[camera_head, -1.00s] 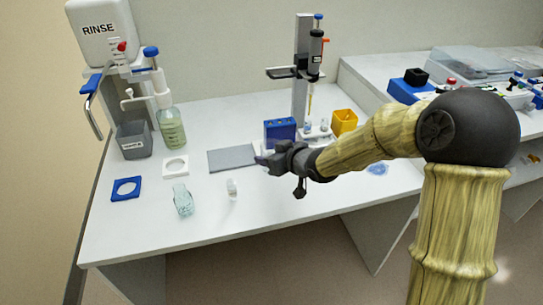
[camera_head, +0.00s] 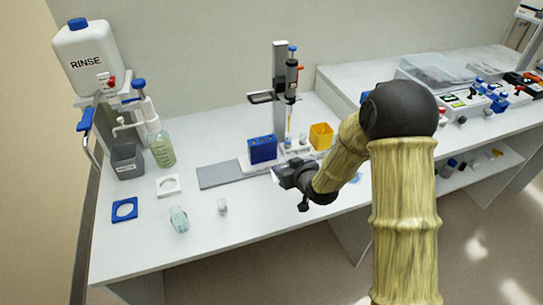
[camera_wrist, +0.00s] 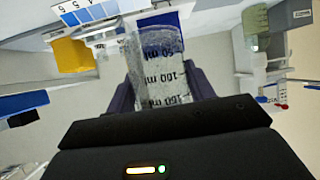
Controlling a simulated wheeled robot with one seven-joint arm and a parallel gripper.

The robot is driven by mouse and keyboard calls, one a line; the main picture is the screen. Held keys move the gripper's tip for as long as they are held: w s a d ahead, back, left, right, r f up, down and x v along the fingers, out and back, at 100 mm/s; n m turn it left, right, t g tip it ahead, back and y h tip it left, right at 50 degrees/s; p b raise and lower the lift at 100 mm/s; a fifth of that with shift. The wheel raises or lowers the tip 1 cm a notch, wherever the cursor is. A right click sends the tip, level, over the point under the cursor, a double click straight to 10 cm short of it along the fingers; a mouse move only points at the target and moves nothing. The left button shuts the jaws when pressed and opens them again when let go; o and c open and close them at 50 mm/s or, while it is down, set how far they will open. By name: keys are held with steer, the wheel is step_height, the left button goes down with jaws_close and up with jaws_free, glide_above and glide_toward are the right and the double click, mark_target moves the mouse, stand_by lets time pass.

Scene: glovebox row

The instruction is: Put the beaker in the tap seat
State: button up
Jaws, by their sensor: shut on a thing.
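My gripper (camera_wrist: 162,90) is shut on a clear beaker (camera_wrist: 160,65) with black "150 ml" marks, seen close up in the wrist view. In the head view my gripper (camera_head: 288,178) is in front of the pipette stand, and the beaker is mostly hidden there. A white square plate with a round hole (camera_head: 159,190) lies on the bench at the left, near the rinse tap (camera_head: 125,126). A blue square plate with a round hole (camera_head: 116,214) lies nearer the front left. I cannot tell which plate is the tap seat. Both holes look empty.
A white rinse tank (camera_head: 85,50), grey waste bin (camera_head: 127,162) and green-tinted bottle (camera_head: 162,150) stand at the back left. A clear bottle (camera_head: 179,219) and small white vial (camera_head: 222,206) are on the front bench. A grey mat (camera_head: 220,176) and blue rack (camera_head: 262,150) are near my gripper.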

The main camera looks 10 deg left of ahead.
steer(key=s+d+r+m+t+h+p, duration=0.1)
steer(key=d+r+p, duration=0.4)
steer(key=d+p, duration=0.6)
steer(key=s+d+r+m+t+h+p, duration=0.1)
steer(key=s+d+r+m+h+p, duration=0.2)
steer(key=d+p, duration=0.8)
step_height(320, 180, up, 3)
steer(key=d+m+h, duration=0.2)
steer(key=m+h, duration=0.1)
steer(key=shift+f+p, duration=0.2)
steer(key=shift+p, duration=0.2)
steer(key=shift+d, duration=0.1)
